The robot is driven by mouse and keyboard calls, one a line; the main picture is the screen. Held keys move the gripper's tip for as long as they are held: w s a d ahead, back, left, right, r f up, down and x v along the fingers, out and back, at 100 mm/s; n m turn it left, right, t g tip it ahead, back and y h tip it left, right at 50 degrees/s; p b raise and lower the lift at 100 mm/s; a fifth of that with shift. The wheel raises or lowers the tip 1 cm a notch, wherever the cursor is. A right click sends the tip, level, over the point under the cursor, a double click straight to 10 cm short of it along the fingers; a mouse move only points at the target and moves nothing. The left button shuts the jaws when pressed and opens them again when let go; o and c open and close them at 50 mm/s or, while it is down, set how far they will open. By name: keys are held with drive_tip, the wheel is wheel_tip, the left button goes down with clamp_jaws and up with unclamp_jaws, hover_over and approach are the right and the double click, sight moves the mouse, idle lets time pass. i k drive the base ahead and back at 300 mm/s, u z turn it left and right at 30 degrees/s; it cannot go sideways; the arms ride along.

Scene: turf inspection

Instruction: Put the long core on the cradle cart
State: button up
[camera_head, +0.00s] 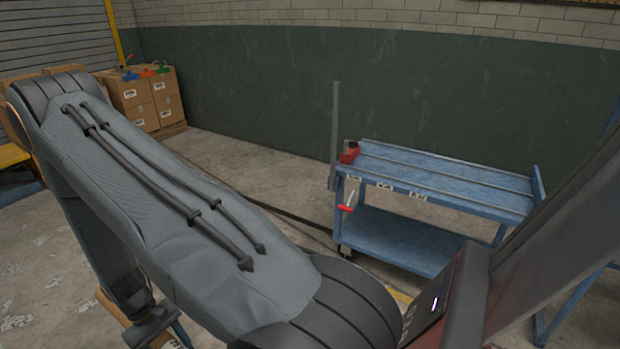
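A blue cart (440,178) with a ridged top and a lower shelf (400,243) stands right of centre; I take it for the cradle cart. No core shows on the visible part of its top. I cannot make out the long core anywhere in this view. My arm fills the left and lower foreground and hides part of the floor. My gripper is not in view. A dark slanted beam at the lower right covers the cart's right end in part; I cannot tell what it belongs to.
A grey upright post (334,135) and a small red object (349,152) are at the cart's left end. Cardboard boxes (140,97) are stacked on a pallet at the back left. A green wall (270,90) closes the back. Concrete floor (245,163) lies open between boxes and cart.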

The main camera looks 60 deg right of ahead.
sight(430, 189)
drive_tip(key=i, duration=0.8)
drive_tip(key=z, duration=2.85)
